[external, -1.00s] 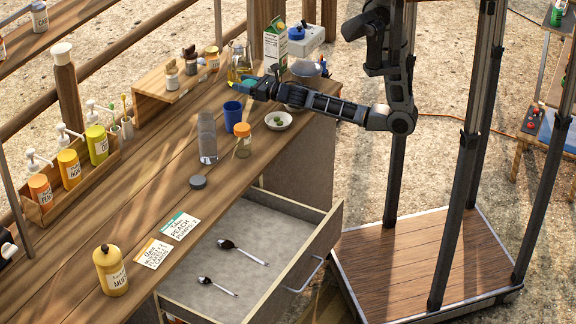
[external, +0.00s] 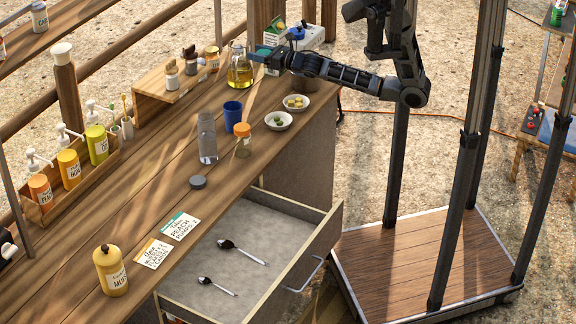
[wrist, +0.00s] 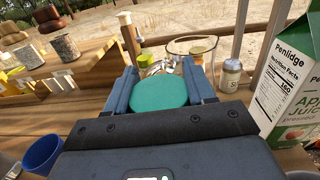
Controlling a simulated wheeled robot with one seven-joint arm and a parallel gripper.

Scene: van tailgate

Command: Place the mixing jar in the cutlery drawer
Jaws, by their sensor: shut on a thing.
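My gripper (external: 262,56) is shut on a teal round-topped thing (wrist: 160,91), above the far end of the counter. Its flat top shows between the fingers in the wrist view; its lower part is hidden, so I cannot tell whether it is a jar. The cutlery drawer (external: 285,222) is pulled open at the front, with two dark-bowled spoons (external: 243,252) lying inside. A clear tall vessel (external: 207,140) stands on the counter, with a grey round lid (external: 198,182) lying near it. A small orange-lidded jar (external: 242,142) stands beside a blue cup (external: 232,115).
A flask of yellow liquid (external: 239,68) stands just left of my gripper. A juice carton (wrist: 290,85) is close on the right in the wrist view. Two small bowls (external: 279,121) sit near the counter edge. The drawer has bare floor around the spoons.

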